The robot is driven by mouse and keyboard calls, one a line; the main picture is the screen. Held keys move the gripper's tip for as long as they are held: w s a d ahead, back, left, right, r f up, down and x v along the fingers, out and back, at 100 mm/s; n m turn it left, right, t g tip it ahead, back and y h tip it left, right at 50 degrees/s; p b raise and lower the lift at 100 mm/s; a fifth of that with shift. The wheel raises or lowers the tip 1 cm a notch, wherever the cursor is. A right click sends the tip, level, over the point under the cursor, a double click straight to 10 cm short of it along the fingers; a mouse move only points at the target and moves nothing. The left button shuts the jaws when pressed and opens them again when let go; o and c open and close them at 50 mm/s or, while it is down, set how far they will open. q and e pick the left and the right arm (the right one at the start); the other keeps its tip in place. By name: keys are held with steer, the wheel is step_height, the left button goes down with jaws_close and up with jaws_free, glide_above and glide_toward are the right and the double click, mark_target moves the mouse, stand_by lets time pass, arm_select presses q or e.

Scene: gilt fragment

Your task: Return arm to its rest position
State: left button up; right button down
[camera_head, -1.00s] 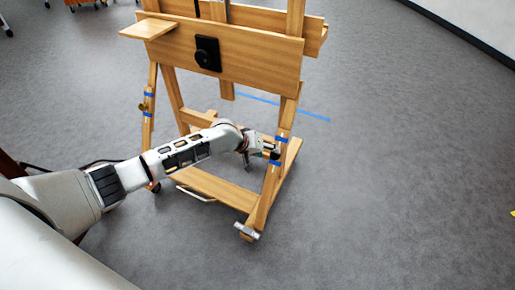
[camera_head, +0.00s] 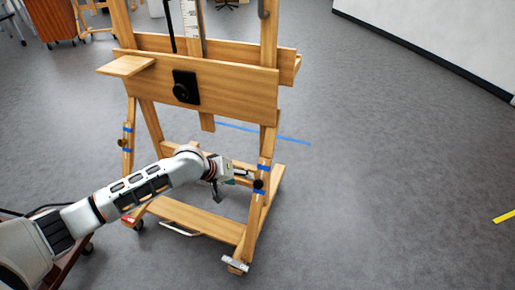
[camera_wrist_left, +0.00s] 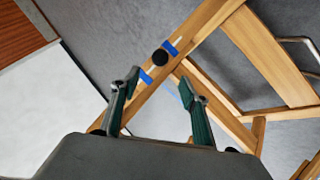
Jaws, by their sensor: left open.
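My left arm reaches in from the left in the head view, in front of a wooden easel (camera_head: 230,88). My left gripper (camera_head: 243,174) is beside the easel's right front leg (camera_head: 252,215), near a black knob (camera_head: 258,184) between two blue tape bands. In the left wrist view the gripper (camera_wrist_left: 160,95) has its green fingers apart with nothing held between them. The leg with the black knob (camera_wrist_left: 160,57) and blue tape lies beyond the fingertips. Whether the left finger touches the leg is hard to tell. My right gripper is not in view.
The easel's shelf board (camera_head: 125,65) juts out at the upper left. Blue tape (camera_head: 290,138) and yellow tape (camera_head: 504,216) mark the grey floor. Furniture stands at the back left.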

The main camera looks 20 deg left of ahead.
arm_select(q)
steer(key=s+d+f+m+t+h+p, duration=0.1)
steer(key=s+d+m+p, duration=0.15)
steer(key=s+d, duration=0.4)
steer(key=s+d+f+m+t+h+p, duration=0.1)
steer(key=s+d+m+p, duration=0.2)
steer(key=s, duration=0.6)
steer(key=s+a+m+y+p, duration=0.1)
steer(key=s+p, duration=0.1)
steer(key=s, duration=0.8)
steer(key=s+a+r+m+t+y+p, duration=0.1)
steer(key=s+m+y+p, duration=0.1)
steer(key=s, duration=0.8)
steer(key=shift+s+a+p, duration=0.25)
steer(key=shift+a+p, duration=0.15)
steer(key=shift+p, duration=0.15)
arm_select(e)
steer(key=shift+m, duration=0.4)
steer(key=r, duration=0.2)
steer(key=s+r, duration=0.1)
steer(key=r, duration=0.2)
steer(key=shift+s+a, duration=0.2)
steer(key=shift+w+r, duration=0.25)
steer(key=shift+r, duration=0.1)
